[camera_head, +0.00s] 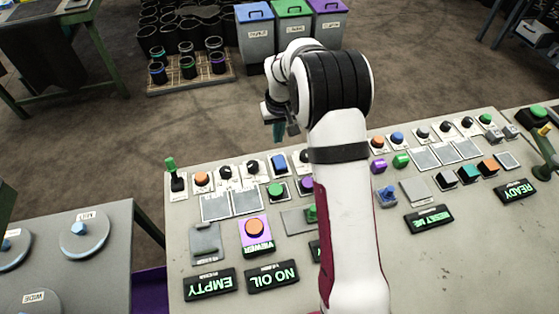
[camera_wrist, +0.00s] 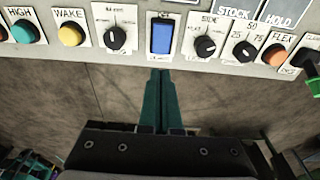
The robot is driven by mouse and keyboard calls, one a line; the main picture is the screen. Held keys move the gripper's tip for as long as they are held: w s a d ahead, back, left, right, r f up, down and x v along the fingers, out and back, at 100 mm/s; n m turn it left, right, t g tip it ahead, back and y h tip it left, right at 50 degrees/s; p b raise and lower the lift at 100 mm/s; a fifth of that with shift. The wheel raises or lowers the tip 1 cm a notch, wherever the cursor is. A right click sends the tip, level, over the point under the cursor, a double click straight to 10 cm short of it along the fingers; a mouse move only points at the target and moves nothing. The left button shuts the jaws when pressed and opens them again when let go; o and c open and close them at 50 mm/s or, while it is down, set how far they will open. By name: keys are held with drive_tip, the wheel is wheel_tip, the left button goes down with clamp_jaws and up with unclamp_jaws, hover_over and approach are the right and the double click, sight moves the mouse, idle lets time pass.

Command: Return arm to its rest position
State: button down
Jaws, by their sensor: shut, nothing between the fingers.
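My arm reaches from the bottom of the head view over the control panel (camera_head: 180,235), with its elbow bent above the panel's far edge. My gripper (camera_head: 279,132) points down near that far edge, partly hidden by the wrist. In the wrist view the green fingers of my gripper (camera_wrist: 161,85) lie together with nothing between them. Their tips show just below a blue rocker switch (camera_wrist: 163,37), over the floor beside the panel edge. I cannot tell whether the tips touch the panel.
The panel carries knobs, buttons and lit signs such as EMPTY (camera_head: 209,285) and NO OIL (camera_head: 272,276). A green-handled lever (camera_head: 174,175) stands at its left corner. Lidded bins (camera_head: 256,35) and a pallet of sleeves (camera_head: 188,68) stand on the floor beyond. A grey table (camera_head: 110,270) is at left.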

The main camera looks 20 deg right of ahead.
drive_tip(key=s+a+r+m, duration=0.2)
drive_tip(key=s+a+r, duration=0.1)
drive_tip(key=s+r, duration=0.75)
drive_tip(key=s+a+r+m+g+y, duration=0.1)
drive_tip(key=s+a, duration=0.1)
drive_tip(key=s, duration=1.1)
drive_tip(key=s+a+m+g, duration=0.1)
drive_tip(key=s+a+m, duration=0.1)
drive_tip(key=s, duration=1.1)
drive_tip(key=shift+r+m+y, duration=0.3)
drive_tip(key=shift+r+y, duration=0.1)
